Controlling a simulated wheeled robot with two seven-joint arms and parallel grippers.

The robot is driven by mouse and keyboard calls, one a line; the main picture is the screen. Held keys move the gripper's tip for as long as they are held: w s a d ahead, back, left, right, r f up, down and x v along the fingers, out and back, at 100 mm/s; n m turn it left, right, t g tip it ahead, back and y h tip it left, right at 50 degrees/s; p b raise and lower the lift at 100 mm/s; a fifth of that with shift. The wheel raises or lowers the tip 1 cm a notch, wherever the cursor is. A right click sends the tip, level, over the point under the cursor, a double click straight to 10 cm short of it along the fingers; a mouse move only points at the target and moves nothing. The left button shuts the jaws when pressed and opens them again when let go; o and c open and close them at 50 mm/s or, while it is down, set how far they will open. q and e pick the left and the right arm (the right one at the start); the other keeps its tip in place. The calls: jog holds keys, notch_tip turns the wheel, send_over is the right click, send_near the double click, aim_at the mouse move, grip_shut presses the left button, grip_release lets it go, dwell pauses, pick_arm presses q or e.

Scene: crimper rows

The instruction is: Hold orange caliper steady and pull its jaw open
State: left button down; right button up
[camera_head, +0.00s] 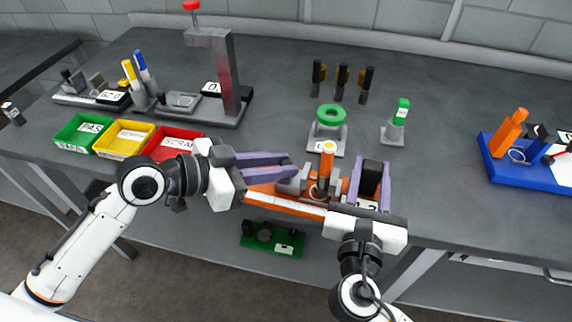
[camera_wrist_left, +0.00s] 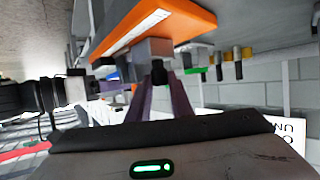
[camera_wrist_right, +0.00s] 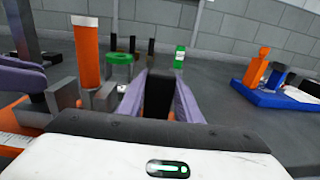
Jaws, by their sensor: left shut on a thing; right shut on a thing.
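The orange caliper (camera_head: 285,206) lies along the front edge of the table, its long orange beam carrying a white scale strip. It shows in the left wrist view as an orange bar (camera_wrist_left: 150,25). My left gripper (camera_head: 290,172) is shut on a grey block at the caliper's left part; the block shows between the fingers in the left wrist view (camera_wrist_left: 154,50). My right gripper (camera_head: 370,180) is shut on a black block (camera_wrist_right: 158,95) at the caliper's right end. An orange post with a white top (camera_head: 327,165) stands between the grippers. My fingers hide parts of the caliper.
Green (camera_head: 82,131), yellow (camera_head: 124,138) and red (camera_head: 172,145) trays sit at left. A stand (camera_head: 230,70) rises behind them. A green ring on a grey base (camera_head: 330,117) and a green-topped piece (camera_head: 399,115) are behind the caliper. A blue tray (camera_head: 515,172) is at right.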

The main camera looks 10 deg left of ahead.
pick_arm(q)
jog(key=shift+w+a, duration=0.1)
jog(key=shift+a, duration=0.35)
pick_arm(e)
jog(key=shift+d, duration=0.15)
pick_arm(q)
jog(key=c, duration=1.9)
grip_release()
jog(key=shift+o, duration=0.2)
jog(key=v, duration=1.2)
jog(key=shift+r, duration=0.1)
